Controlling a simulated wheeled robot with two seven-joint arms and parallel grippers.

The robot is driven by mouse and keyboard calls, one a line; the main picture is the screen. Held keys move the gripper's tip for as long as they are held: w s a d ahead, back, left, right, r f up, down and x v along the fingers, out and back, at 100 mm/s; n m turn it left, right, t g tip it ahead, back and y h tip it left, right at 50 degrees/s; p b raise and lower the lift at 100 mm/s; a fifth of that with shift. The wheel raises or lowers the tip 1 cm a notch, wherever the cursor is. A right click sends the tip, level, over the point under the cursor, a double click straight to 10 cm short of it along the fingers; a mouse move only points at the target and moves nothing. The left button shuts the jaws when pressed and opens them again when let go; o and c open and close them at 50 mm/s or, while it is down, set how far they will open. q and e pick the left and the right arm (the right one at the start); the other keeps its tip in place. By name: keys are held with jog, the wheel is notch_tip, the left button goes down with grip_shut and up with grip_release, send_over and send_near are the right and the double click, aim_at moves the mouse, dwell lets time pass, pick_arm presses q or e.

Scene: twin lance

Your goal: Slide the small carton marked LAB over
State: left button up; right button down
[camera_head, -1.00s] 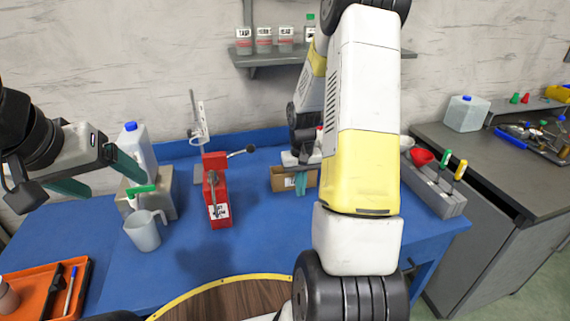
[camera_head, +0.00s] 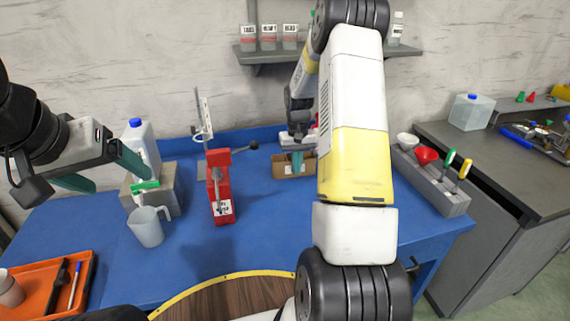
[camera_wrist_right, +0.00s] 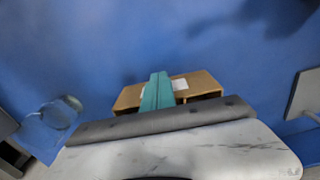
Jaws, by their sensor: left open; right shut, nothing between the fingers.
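The small brown carton (camera_head: 283,168) sits on the blue table, partly hidden behind my right arm in the head view. A white label shows on it, too small to read. The carton also shows in the right wrist view (camera_wrist_right: 204,83). My right gripper (camera_head: 297,166) is shut and empty, its teal fingers together at the carton. In the right wrist view the shut fingers (camera_wrist_right: 157,88) overlap the carton's middle; I cannot tell whether they touch it. My left gripper (camera_head: 105,172) is open and empty, held up at the left.
A red press (camera_head: 219,187) stands left of the carton. A measuring jug (camera_head: 148,227), a white bottle (camera_head: 141,145) and an orange tray (camera_head: 45,283) are further left. A grey rack with funnels and tools (camera_head: 436,183) stands at the right. The blue table front (camera_head: 245,245) is clear.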

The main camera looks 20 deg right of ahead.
jog(key=w, duration=0.4)
jog(key=w+d, duration=0.1)
jog(key=w, duration=0.7)
jog(key=shift+d, duration=0.15)
jog(key=shift+s, duration=0.2)
jog(key=s, duration=0.7)
jog(key=s+a, duration=0.1)
jog(key=s, duration=0.6)
jog(key=s+a, duration=0.1)
jog(key=s, duration=0.6)
jog(key=shift+a, duration=0.25)
jog(key=s+a+r+t, duration=0.1)
jog(key=s+a+r, duration=0.15)
jog(key=r, duration=0.75)
jog(key=s+a+r+t, duration=0.1)
jog(key=s+a+r, duration=0.15)
jog(key=r, duration=0.65)
jog(key=s+a+r+n+t+y, duration=0.1)
jog(key=s+a+r+t, duration=0.1)
jog(key=s+a+r, duration=0.2)
jog(key=s+a+r+t+y, duration=0.1)
jog(key=s+a+r+t, duration=0.1)
jog(key=s, duration=0.8)
jog(key=shift+a+r+n, duration=0.4)
jog(key=shift+a+r, duration=0.45)
jog(key=shift+a, duration=0.2)
